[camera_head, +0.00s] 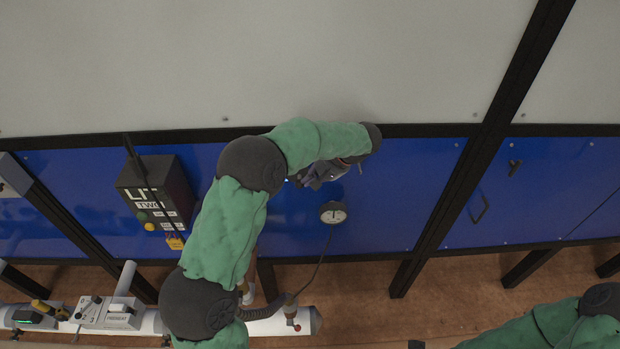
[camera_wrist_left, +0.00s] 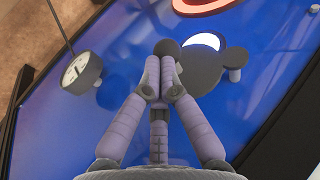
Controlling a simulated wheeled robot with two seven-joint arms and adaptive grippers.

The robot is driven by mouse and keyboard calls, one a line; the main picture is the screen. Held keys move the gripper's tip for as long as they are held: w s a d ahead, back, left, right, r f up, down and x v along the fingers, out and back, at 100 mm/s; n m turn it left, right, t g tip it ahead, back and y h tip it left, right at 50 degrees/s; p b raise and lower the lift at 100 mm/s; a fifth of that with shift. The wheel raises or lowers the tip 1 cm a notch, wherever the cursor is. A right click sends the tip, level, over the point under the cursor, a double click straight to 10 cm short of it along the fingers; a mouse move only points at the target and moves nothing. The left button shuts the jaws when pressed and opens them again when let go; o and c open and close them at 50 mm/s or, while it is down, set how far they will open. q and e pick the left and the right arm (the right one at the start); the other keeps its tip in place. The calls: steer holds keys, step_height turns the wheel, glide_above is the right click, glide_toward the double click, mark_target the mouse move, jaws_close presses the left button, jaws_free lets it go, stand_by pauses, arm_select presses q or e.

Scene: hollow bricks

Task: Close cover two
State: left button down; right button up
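In the left wrist view a dark grey rounded plate (camera_wrist_left: 212,75), which looks like a cover, sits on the blue panel with a small peg at its right. A bright white-blue crescent (camera_wrist_left: 205,41) shows at its upper edge. No label marks which cover it is. My left gripper (camera_wrist_left: 160,72) has its fingertips together just in front of the plate's left side; a dark round end shows behind them, and I cannot tell whether they touch the plate. In the head view my left gripper (camera_head: 322,173) is at the blue panel, and my arm hides the cover. My right gripper is not visible.
A round gauge (camera_head: 333,212) with a cable hangs below my left gripper. A dark box (camera_head: 158,190) labelled "TWO" with a yellow tag is on the panel to the left. A red ring (camera_wrist_left: 205,5) is at the wrist view's top. A white pipe (camera_head: 275,322) runs below.

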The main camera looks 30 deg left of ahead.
arm_select(q)
steer(key=f+y+b, duration=0.1)
steer(key=a+f+g+b, duration=0.1)
steer(key=b, duration=0.1)
steer(key=s+f+y+b, duration=0.1)
steer(key=f, duration=0.1)
steer(key=shift+a+y, duration=0.3)
steer(key=shift+a, duration=0.05)
steer(key=shift+f+b, duration=0.2)
steer(key=shift+b, duration=0.25)
steer(key=shift+s+a+f+b, duration=0.2)
steer(key=shift+s+a+b, duration=0.2)
steer(key=shift+a+b, duration=0.1)
steer(key=shift+f, duration=0.1)
steer(key=shift+a, duration=0.1)
